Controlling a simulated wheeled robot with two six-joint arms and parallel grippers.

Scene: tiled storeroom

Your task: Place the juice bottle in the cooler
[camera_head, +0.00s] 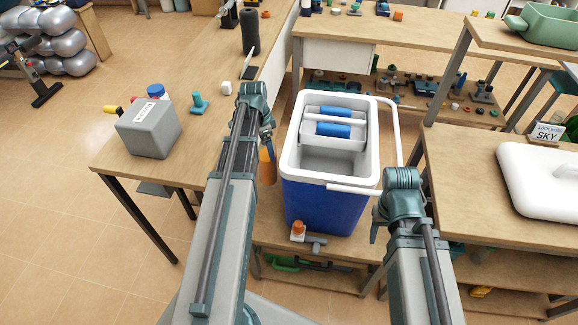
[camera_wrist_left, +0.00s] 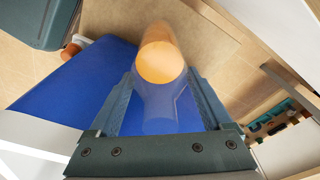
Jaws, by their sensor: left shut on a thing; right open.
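The cooler (camera_head: 325,206) is a blue box with a white rim and white handle. It stands open on a low wooden table, with its inside in view. The juice bottle (camera_head: 267,166), clear with orange in it, hangs beside the cooler's left wall, partly hidden by my left arm. My left gripper (camera_head: 266,140) is shut on it. In the left wrist view the bottle (camera_wrist_left: 160,65) is between the fingers, with the blue cooler wall (camera_wrist_left: 60,95) behind. My right gripper (camera_head: 378,222) is open and empty by the cooler's front right corner.
A grey tray with two blue packs (camera_head: 333,130) sits in the cooler's back part; its front part looks empty. An orange-capped item (camera_head: 298,231) lies before the cooler. A grey box (camera_head: 148,128) is on the left table, a white lid (camera_head: 540,178) on the right one.

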